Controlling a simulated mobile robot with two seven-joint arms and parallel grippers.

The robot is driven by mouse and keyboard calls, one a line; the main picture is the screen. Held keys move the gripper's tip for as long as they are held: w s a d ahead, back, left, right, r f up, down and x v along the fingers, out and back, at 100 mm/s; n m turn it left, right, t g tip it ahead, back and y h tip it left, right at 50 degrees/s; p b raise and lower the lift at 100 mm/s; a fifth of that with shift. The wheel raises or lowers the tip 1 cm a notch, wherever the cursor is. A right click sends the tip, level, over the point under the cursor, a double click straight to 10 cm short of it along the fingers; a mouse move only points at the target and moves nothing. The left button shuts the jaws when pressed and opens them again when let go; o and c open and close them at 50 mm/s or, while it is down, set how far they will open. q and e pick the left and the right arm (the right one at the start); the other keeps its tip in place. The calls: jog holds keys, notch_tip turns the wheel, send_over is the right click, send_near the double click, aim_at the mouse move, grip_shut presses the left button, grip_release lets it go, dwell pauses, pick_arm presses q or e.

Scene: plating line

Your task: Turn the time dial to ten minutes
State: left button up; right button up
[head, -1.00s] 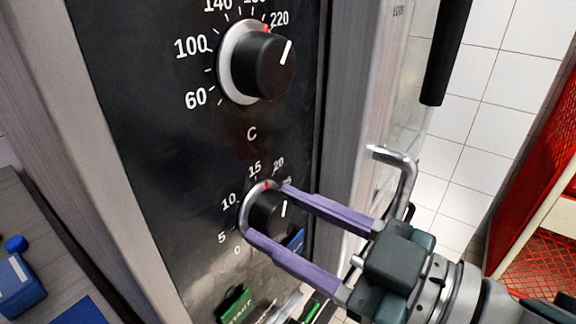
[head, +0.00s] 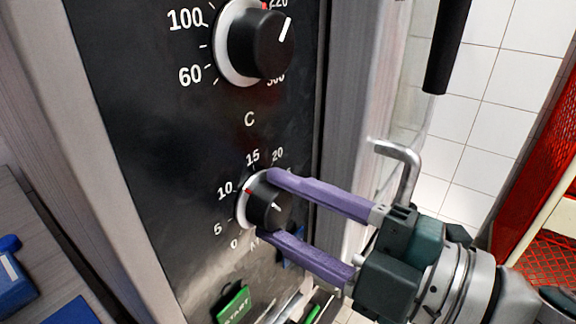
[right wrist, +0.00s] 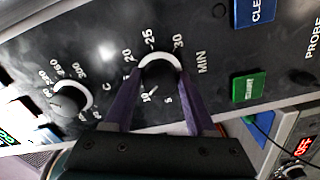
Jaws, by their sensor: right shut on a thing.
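The time dial (head: 267,202) is a black knob on a pale ring, low on the black oven panel. Its red mark and white line point at about 10 in the head view. In the right wrist view the time dial (right wrist: 160,74) has its white line toward the 10. My right gripper (head: 268,203) is shut on the knob, one purple finger above and one below. The fingers also flank the knob in the right wrist view (right wrist: 160,78). My left gripper is not in view.
The temperature dial (head: 260,43) is above, its mark near 220. A green start button (head: 233,306) sits below. A bent metal handle (head: 408,168) stands close above my right gripper. Blue objects (head: 12,280) lie at lower left.

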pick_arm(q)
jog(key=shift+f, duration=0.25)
pick_arm(e)
jog(key=shift+n, duration=0.8)
jog(key=o, duration=1.4)
jog(key=shift+c, duration=0.2)
pick_arm(q)
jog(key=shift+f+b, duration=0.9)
jog(key=shift+b, duration=0.15)
pick_arm(e)
jog(key=v, duration=1)
